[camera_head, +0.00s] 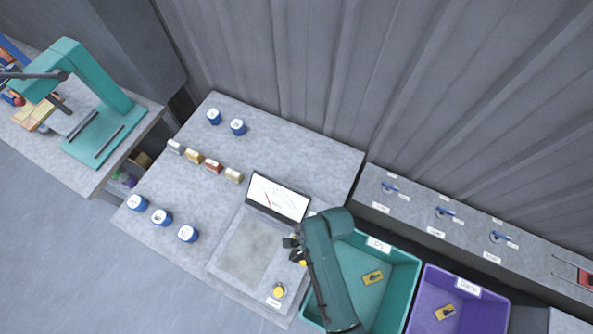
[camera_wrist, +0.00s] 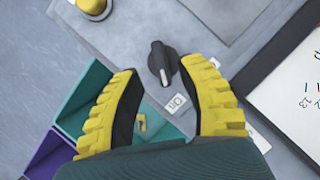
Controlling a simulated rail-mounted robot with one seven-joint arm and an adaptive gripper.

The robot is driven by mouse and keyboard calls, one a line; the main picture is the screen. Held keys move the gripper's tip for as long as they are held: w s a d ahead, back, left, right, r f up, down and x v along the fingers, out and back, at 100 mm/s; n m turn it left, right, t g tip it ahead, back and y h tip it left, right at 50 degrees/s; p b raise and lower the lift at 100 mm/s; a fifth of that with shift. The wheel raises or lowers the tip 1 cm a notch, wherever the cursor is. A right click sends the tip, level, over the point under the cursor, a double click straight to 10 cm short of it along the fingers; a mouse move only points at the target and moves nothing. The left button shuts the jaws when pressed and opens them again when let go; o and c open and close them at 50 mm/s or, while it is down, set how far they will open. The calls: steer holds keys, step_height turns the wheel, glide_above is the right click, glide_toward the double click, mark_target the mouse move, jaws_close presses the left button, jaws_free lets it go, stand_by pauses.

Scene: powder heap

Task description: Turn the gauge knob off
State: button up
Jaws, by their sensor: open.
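My gripper (camera_wrist: 158,68) has two ribbed yellow fingers with black pads. They are apart, one on each side of the knob, with no clear contact. In the head view my gripper (camera_head: 297,250) is over the right side of the gauge device (camera_head: 245,250), and my arm hides the knob. The gauge display (camera_head: 278,197) shows a red needle leaning left.
A yellow button (camera_head: 279,290) sits on the device's near corner. A teal bin (camera_head: 408,268) and a purple bin (camera_head: 497,310) stand to the right.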

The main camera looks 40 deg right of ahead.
mark_target(297, 254)
steer(key=x, duration=0.3)
steer(key=shift+a+f, duration=0.1)
steer(key=shift+f, duration=0.2)
jaws_close()
